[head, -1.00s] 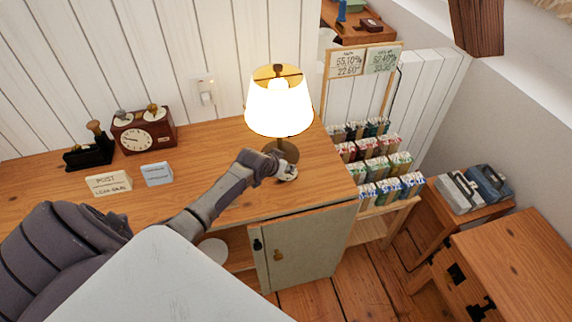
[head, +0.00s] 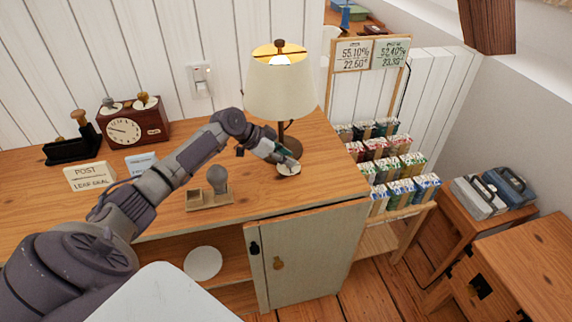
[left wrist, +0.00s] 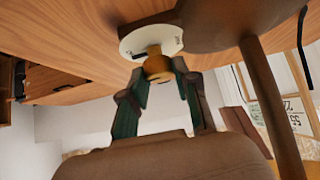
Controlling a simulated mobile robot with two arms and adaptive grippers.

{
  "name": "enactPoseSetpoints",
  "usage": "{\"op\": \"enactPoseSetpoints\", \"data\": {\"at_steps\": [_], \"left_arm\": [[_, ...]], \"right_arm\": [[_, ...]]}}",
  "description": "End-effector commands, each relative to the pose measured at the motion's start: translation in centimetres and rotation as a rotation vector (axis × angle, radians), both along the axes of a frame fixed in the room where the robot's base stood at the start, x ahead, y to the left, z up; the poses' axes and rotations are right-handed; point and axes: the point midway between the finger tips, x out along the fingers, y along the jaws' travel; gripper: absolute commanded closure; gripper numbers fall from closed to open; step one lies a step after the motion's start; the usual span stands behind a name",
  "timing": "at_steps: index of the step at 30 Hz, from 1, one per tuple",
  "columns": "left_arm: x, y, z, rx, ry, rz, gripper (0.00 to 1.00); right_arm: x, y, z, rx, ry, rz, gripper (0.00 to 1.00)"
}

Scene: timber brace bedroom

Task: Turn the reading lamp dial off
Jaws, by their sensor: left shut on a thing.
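The reading lamp (head: 280,85) stands on the wooden desk; its beige shade is not glowing. Its dial is a pale round plate (head: 288,168) beside the lamp foot. In the left wrist view the white dial plate (left wrist: 135,40) carries a brass knob (left wrist: 157,66). My left gripper (head: 277,156) reaches across the desk to the dial. In the left wrist view its dark green fingers (left wrist: 160,82) are shut on the knob, one on each side. The head view shows the fingertips small and partly covering the dial. My right gripper is not in view.
The lamp stem (left wrist: 270,100) rises close beside my left gripper. A stamp (head: 217,180) and wooden blocks stand left of the dial. A clock (head: 135,122) and cards (head: 90,176) are further left. A seed packet rack (head: 385,165) stands right of the desk.

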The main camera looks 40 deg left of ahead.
Motion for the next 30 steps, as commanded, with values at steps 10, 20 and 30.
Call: {"op": "enactPoseSetpoints", "data": {"at_steps": [10,20,30], "left_arm": [[-0.01,0.06,-0.02,0.003,0.002,-0.028,1.00],[-0.01,0.05,-0.03,0.002,0.002,-0.027,0.51],[-0.04,0.06,0.03,0.001,0.002,-0.026,0.45]], "right_arm": [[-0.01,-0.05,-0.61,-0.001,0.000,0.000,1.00],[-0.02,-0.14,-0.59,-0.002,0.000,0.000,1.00],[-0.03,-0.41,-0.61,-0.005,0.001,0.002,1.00]]}}
